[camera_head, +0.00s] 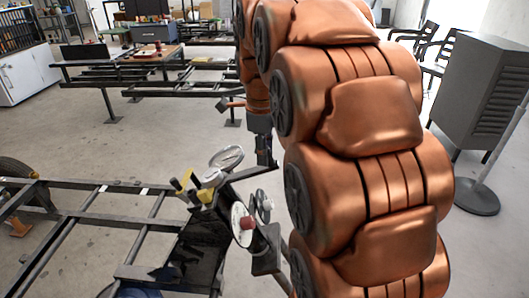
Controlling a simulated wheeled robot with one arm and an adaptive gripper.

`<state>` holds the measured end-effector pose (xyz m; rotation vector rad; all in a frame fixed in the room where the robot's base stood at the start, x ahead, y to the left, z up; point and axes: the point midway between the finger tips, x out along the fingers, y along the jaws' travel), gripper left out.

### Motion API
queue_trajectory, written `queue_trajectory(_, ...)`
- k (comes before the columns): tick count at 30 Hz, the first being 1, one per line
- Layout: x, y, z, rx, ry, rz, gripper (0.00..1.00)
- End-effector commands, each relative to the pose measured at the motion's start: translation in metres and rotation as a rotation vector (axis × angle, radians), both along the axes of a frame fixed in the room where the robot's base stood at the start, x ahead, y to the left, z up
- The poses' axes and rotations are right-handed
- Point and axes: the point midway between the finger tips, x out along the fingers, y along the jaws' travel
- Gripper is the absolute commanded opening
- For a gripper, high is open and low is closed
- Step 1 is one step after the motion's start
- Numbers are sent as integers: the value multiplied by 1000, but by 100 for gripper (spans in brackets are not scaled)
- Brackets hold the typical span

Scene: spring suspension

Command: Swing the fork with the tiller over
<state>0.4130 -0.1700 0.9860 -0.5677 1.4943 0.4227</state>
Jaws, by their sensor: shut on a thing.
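My copper arm reaches from the right over the test frame, and my gripper (264,163) points down at its end. Its dark fingers are shut on the end of the tiller (245,174), a thin dark bar running left and down to the fork assembly. The fork assembly (218,190) is dark, with yellow parts, a round dial on top and another white dial with a red knob at its front. The fork itself is small and partly hidden among these parts, so its angle is hard to tell. My arm hides what lies to the right.
A dark metal frame (75,217) spans the lower left, with a wheel at its far left. Behind are a long rack (150,75), benches and a white cabinet (25,75). A grey louvred box on a stand (480,90) is at right. Grey floor between is free.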

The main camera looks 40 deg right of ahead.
Motion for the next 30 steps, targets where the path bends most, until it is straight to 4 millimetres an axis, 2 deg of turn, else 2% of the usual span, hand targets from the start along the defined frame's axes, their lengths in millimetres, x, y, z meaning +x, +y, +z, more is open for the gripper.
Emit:
queue_trajectory(16,-1,3,2,-6,-11,-20,0)
queue_trajectory(17,-1,3,2,-6,-11,-20,30)
queue_trajectory(18,-1,3,2,-6,-11,-20,34)
queue_trajectory(24,-2,3,1,-6,-9,-21,53)
queue_trajectory(30,-2,2,1,-6,-8,-21,53)
